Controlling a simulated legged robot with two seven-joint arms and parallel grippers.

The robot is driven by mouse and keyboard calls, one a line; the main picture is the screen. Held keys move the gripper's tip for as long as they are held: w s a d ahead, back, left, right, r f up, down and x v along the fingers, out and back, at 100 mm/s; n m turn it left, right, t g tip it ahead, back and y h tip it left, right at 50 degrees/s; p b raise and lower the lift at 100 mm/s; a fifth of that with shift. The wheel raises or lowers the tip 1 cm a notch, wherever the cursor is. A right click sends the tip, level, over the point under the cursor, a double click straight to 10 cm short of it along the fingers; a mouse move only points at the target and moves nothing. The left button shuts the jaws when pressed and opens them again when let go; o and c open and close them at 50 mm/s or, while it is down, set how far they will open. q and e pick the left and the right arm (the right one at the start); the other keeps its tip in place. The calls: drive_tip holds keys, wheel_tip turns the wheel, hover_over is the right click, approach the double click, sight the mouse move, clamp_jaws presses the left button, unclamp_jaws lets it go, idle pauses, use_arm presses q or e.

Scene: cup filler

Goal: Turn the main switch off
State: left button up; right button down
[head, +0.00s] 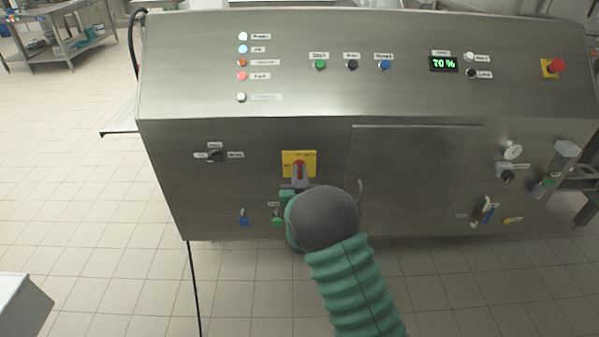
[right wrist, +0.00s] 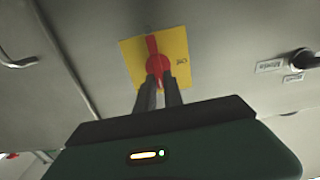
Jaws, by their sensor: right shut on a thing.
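The main switch is a red rotary handle (head: 299,168) on a yellow plate (head: 309,157), low on the front of the steel machine. In the right wrist view the red handle (right wrist: 151,45) points up across the yellow plate (right wrist: 177,44), with its lower part between my fingers. My right gripper (head: 299,183) reaches up to the switch from below, and it also shows in the right wrist view (right wrist: 158,78). Its two dark fingers are shut on the handle and hide part of it. My left gripper is out of view.
The steel machine (head: 250,125) has several buttons, lamps and a display (head: 443,64) reading 70 % above. A black selector (head: 216,156) sits left of the switch. Blue (head: 243,218) and green (head: 277,219) valves are below. A closed panel (head: 415,175) is to the right.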

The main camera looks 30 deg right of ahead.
drive_tip(key=shift+a+n, duration=0.15)
drive_tip(key=shift+n, duration=0.15)
drive_tip(key=n, duration=0.2)
drive_tip(key=n+p, duration=0.1)
drive_tip(key=n, duration=0.1)
drive_tip(key=shift+w+a+n, duration=0.15)
drive_tip(key=shift+w+n, duration=0.05)
drive_tip(key=shift+n, duration=0.1)
drive_tip(key=shift+w+a+f+n+p, duration=0.15)
drive_tip(key=shift+n+p, duration=0.45)
drive_tip(key=shift+n, duration=1.5)
drive_tip(key=shift+a+f+n+p, duration=0.1)
drive_tip(key=shift+f+n+p, duration=0.35)
drive_tip(key=shift+n, duration=1.65)
drive_tip(key=shift+w+a+f+n+p, duration=0.1)
drive_tip(key=shift+n+p, duration=0.6)
drive_tip(key=shift+n, duration=1.4)
